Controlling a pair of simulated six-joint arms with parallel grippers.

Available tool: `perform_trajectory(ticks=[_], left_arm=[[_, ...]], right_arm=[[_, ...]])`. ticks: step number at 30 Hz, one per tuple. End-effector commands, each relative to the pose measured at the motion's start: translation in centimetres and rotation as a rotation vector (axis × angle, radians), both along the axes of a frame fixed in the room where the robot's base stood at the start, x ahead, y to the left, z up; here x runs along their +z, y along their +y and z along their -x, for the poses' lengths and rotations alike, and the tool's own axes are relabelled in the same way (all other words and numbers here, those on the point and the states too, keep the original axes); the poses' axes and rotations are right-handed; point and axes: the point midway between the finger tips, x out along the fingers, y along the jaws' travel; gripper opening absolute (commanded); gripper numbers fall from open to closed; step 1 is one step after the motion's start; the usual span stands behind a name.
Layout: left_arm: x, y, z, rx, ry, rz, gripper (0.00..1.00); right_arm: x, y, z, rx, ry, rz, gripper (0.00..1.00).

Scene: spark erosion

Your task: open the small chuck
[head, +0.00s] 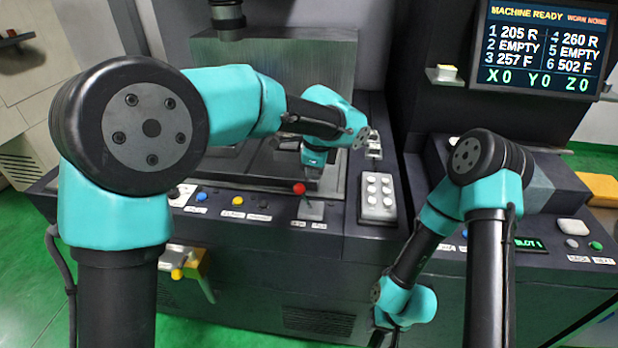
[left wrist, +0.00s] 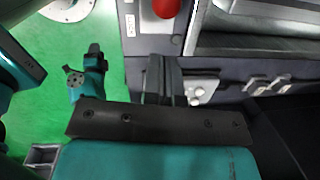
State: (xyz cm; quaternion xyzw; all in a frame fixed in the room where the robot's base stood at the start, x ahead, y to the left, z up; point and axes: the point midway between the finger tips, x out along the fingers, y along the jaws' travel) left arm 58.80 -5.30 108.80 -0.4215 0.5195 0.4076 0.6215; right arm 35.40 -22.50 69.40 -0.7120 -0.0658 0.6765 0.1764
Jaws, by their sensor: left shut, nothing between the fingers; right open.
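I cannot pick out a small chuck for certain. A dark spindle head (head: 228,15) hangs over the machine's tank. My left gripper (head: 312,168) points down above the machine's front ledge, near a red ball knob (head: 299,188). In the left wrist view its fingers (left wrist: 165,80) are shut and empty, beside a panel with white buttons (left wrist: 200,87); the red knob (left wrist: 165,8) is at the top. The white-button panel (head: 378,192) is right of the knob in the head view. My right gripper (head: 380,338) is low at the front, open, partly cut off by the lower edge.
Blue and yellow buttons (head: 202,196) line the ledge on the left. A yellow fitting (head: 190,266) sticks out from the front face. A screen (head: 545,45) reads MACHINE READY. Another console with a green button (head: 595,246) stands right. Green floor is open in front.

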Motion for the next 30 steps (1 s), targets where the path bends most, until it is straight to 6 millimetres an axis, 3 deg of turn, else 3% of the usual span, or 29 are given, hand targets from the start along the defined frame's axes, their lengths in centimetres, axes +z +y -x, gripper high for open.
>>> perform_trajectory(ticks=[3,12,18,30], left_arm=[[2.6,0.1,0.2,0.001,-0.005,0.003,0.00],[7.6,0.1,0.8,0.001,-0.004,0.002,0.00],[8.8,0.1,0.9,0.001,-0.001,0.001,0.00],[8.8,0.4,0.8,0.004,-0.007,0.014,0.00]], right_arm=[[0.0,0.0,0.0,0.001,0.000,0.000,0.43],[0.0,0.0,0.0,0.000,0.000,0.000,0.43],[0.0,0.0,0.0,0.000,0.000,0.000,0.43],[0.0,0.0,0.0,0.000,0.000,0.000,0.43]])
